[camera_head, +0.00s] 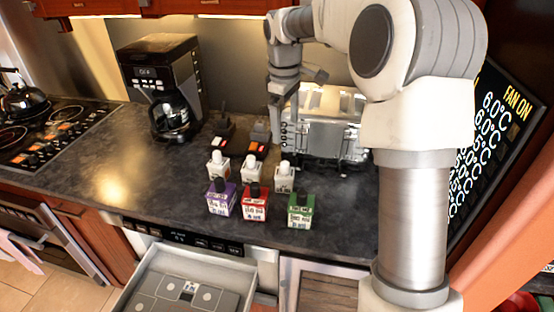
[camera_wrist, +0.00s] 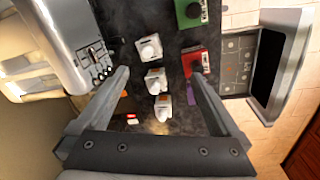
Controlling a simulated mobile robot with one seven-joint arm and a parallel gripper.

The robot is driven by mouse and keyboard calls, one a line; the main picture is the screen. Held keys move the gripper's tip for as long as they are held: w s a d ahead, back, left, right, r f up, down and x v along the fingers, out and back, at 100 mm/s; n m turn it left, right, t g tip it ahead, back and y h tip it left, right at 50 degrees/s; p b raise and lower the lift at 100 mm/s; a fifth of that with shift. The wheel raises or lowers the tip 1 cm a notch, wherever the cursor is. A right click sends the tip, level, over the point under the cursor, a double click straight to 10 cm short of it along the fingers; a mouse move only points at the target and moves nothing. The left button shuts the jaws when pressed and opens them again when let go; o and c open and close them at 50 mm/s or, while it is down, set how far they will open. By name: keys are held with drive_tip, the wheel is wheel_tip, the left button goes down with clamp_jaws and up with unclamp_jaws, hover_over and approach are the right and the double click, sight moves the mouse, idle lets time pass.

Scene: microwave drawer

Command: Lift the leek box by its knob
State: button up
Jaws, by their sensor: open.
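Several small knobbed boxes stand in two rows on the dark counter. The front row has a purple box (camera_head: 221,202), a red box (camera_head: 255,204) and a green box (camera_head: 299,213), each with a dark knob. Behind them stand three white-knobbed boxes, left (camera_head: 218,169), middle (camera_head: 250,172) and right (camera_head: 284,180). The labels are too small to read, so I cannot tell which is the leek box. My gripper (camera_wrist: 158,76) is open and empty, above the counter. In the wrist view, white-knobbed boxes show between its fingers; the purple box (camera_wrist: 192,92) is partly behind the right finger.
A silver toaster-like appliance (camera_head: 325,125) stands behind the boxes, close to my gripper. A coffee maker (camera_head: 165,85) stands at the back left. Small dark items with red lit parts (camera_head: 258,148) sit behind the white-knobbed boxes. An open drawer (camera_head: 190,285) juts out below the counter.

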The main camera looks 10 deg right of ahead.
drive_tip(key=n+p, duration=0.1)
approach(284, 163)
drive_tip(key=shift+g+y, duration=0.3)
drive_tip(key=shift+g, duration=0.1)
drive_tip(key=f, duration=0.9)
drive_tip(key=shift+w+d+f+p, duration=0.1)
drive_tip(key=shift+w+d+p, duration=0.2)
drive_tip(key=shift+w+d+f+p, duration=0.1)
drive_tip(key=shift+f+p, duration=0.2)
drive_tip(key=shift+f, duration=1)
drive_tip(key=shift+w+f+p, duration=0.1)
drive_tip(key=shift+f+p, duration=0.15)
drive_tip(key=shift+f, duration=1.1)
drive_tip(key=c, duration=1.4)
